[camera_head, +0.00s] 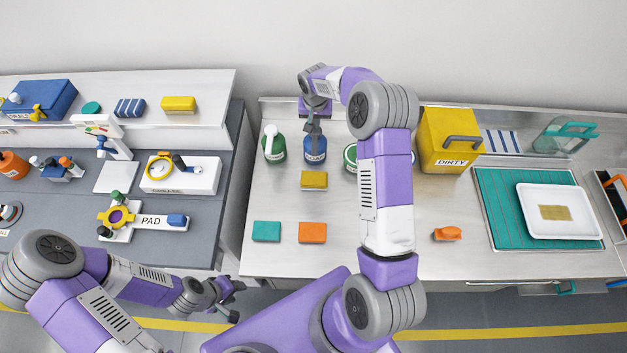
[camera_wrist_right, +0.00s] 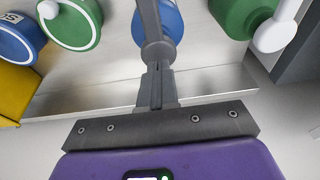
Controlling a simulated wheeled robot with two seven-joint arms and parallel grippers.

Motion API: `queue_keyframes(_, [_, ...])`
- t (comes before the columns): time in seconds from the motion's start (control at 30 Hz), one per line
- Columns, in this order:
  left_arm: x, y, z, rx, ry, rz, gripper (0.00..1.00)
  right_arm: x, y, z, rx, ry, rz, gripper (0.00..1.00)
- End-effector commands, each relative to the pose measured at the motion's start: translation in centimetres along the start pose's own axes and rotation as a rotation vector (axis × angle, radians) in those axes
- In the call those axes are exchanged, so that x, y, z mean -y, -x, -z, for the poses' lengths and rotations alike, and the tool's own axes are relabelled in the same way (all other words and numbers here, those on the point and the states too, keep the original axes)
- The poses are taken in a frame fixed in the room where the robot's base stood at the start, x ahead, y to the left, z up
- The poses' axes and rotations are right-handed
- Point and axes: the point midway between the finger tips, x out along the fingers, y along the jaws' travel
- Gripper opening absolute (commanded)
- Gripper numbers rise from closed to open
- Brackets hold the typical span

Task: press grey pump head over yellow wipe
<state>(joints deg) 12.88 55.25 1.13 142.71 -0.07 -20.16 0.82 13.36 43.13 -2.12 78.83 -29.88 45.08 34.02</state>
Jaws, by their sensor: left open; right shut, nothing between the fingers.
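The blue bottle (camera_head: 315,152) stands upright on the right-hand counter, with a grey pump head (camera_head: 314,131) whose spout points toward me. The yellow wipe (camera_head: 314,181) lies flat in front of the bottle, below the spout. My right gripper (camera_head: 314,114) is shut and empty, pointing down over the pump head. In the right wrist view its closed fingers (camera_wrist_right: 157,76) meet the round grey pump head (camera_wrist_right: 158,52); whether they press it, I cannot tell. The blue bottle (camera_wrist_right: 172,22) shows beneath. My left gripper (camera_head: 227,300) is open and empty, low in front of the counters.
A green bottle with a white pump (camera_head: 273,148) stands left of the blue one. A green container (camera_head: 350,157) is right, partly behind my right arm. Teal (camera_head: 266,231) and orange (camera_head: 312,232) wipes lie nearer. The yellow DIRTY box (camera_head: 445,140) and white tray (camera_head: 590,226) are further right.

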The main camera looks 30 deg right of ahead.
Motion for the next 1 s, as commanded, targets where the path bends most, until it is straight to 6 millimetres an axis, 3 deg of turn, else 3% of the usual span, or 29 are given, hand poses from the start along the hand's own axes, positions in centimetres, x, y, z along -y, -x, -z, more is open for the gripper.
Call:
queue_keyframes(0.37, [-0.1,0.3,0.0,0.0,0.0,0.0,0.43,0.0,0.5,0.1,-0.001,0.0,0.0,0.0])
queue_keyframes(1.0, [-1.3,3.5,-0.2,0.0,0.0,0.0,0.43,0.0,6.0,1.2,-0.001,-0.001,0.0,0.0])
